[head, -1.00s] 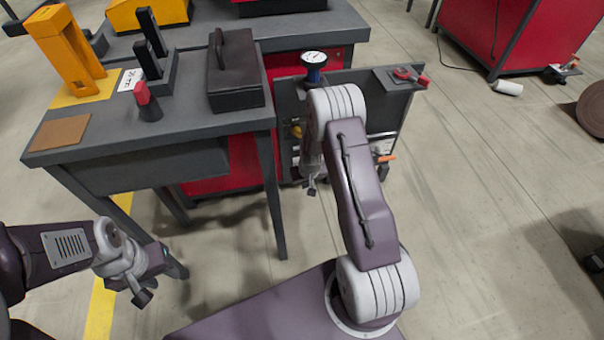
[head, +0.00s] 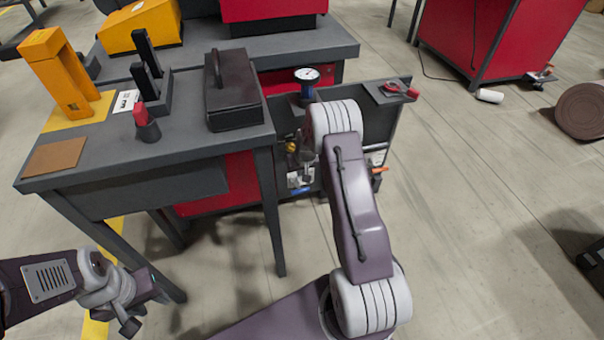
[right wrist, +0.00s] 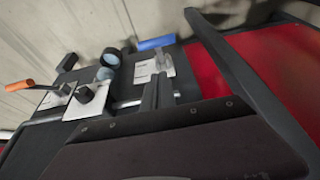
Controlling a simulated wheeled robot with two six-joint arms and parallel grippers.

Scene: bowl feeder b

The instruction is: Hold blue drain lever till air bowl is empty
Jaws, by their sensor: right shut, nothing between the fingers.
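The blue drain lever (head: 302,190) shows low on the panel below my right gripper in the head view. It is the blue handle (right wrist: 155,43) at the top centre in the right wrist view. My right gripper (right wrist: 157,92) is shut and empty, its fingertips apart from and below the lever in that picture. In the head view my right gripper (head: 307,172) is small and partly lost among panel parts. A round dark part with a bluish face (right wrist: 109,60), possibly the air bowl, sits left of the lever; its contents cannot be read. My left gripper (head: 142,312) hangs empty at lower left.
A dial gauge (head: 307,76) tops the panel. An orange handle (head: 379,170) is to the right of the lever. A grey table (head: 90,150) with a dark case (head: 233,95) stands to the left; its leg is close to the panel.

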